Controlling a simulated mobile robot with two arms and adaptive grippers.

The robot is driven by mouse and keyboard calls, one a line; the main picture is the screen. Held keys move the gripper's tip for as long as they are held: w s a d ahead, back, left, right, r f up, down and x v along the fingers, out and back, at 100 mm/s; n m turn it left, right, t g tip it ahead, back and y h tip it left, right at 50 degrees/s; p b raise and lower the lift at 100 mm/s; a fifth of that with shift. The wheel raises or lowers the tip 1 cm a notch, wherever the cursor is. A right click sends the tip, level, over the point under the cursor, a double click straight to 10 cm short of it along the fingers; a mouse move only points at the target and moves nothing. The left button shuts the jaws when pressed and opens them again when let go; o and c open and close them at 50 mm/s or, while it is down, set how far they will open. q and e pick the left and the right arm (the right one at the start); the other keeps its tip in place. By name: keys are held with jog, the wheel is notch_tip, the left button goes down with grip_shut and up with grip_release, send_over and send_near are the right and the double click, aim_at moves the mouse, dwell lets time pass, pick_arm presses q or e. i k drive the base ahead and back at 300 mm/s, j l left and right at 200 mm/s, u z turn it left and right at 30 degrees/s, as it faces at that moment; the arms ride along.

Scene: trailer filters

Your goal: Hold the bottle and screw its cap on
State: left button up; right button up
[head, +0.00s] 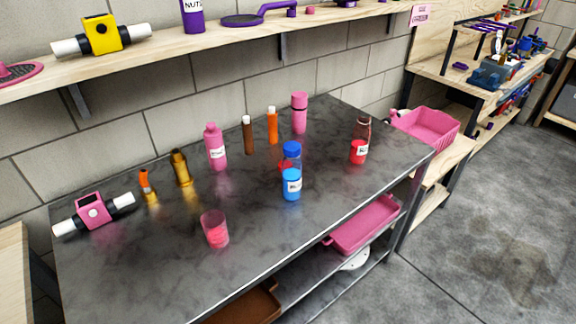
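A blue bottle (291,186) with a white label stands upright on the dark worktop (130,270). Other upright bottles include a pink one with a label (216,152), a pink one with a dark band (299,116), a clear one with red contents (360,145), and an amber one (181,169). A red thing (283,167) is partly hidden behind the blue bottle. Neither of my grippers is in view.
Slim brown (247,135) and orange (272,127) containers stand at the back. A pink cup (214,230) stands near the front edge; a pink-and-white device (92,210) lies left. A wooden shelf (190,50) overhangs the back. Pink trays (365,225) sit below and right.

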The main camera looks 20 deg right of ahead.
aim_at(361, 133)
jog(key=i+l+u, duration=0.1)
jog(key=l+u, duration=0.25)
jog(key=l, duration=0.5)
jog(key=l+u, duration=0.35)
jog(key=l, duration=0.5)
